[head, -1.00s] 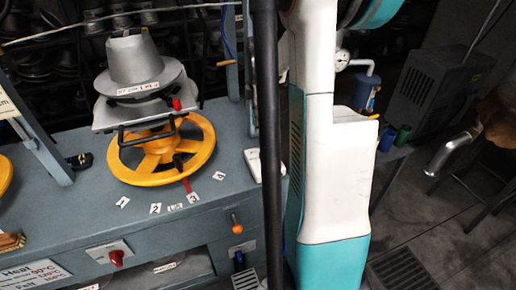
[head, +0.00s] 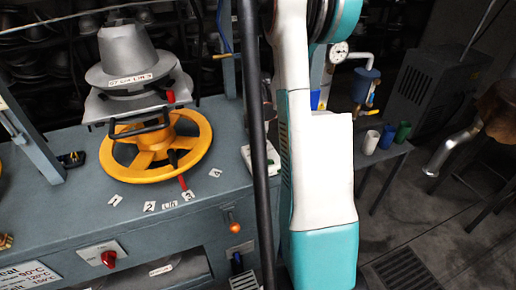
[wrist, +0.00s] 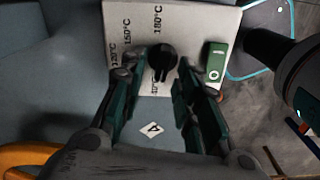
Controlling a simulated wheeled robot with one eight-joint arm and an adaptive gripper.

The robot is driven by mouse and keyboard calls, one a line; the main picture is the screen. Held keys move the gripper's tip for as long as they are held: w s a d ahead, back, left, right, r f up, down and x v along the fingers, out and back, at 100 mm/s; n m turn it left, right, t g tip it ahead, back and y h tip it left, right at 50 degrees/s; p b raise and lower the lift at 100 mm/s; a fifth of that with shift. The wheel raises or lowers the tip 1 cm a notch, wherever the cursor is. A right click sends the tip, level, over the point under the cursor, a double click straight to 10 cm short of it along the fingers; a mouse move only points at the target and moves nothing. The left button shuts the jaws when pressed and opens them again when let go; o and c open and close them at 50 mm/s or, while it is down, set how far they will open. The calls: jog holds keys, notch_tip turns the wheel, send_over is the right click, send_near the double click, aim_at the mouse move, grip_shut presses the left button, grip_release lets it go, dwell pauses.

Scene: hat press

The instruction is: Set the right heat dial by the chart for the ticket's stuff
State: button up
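In the wrist view, a pale dial box (wrist: 196,22) carries a round black heat dial (wrist: 162,58). Printed marks around the dial include 120°C, 150°C and 180°C; another is partly hidden below it. I cannot tell surely which mark the dial points to. My gripper (wrist: 165,72) is open, its two fingers on either side of the dial; contact is unclear. In the head view, the box (head: 272,158) sits at the bench's right end, partly behind a black pole. I make out no ticket.
A green switch (wrist: 215,60) sits on the box beside the dial. A yellow handwheel (head: 195,150) under the grey hat block (head: 127,55) stands left on the bench. A red-knobbed switch (head: 108,259) and an orange lever (head: 233,226) are on the bench front.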

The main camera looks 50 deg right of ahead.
grip_shut()
jog(key=shift+m, duration=0.4)
jog(key=m, duration=0.3)
jog(key=shift+w+d, duration=0.15)
jog(key=m, duration=0.4)
jog(key=shift+d+m, duration=0.25)
jog(key=shift+m, duration=0.05)
jog(key=m, duration=0.3)
jog(key=shift+d+m, duration=0.2)
jog(key=shift+m, duration=0.1)
jog(key=shift+d+m, duration=0.15)
jog(key=shift+m, duration=1.65)
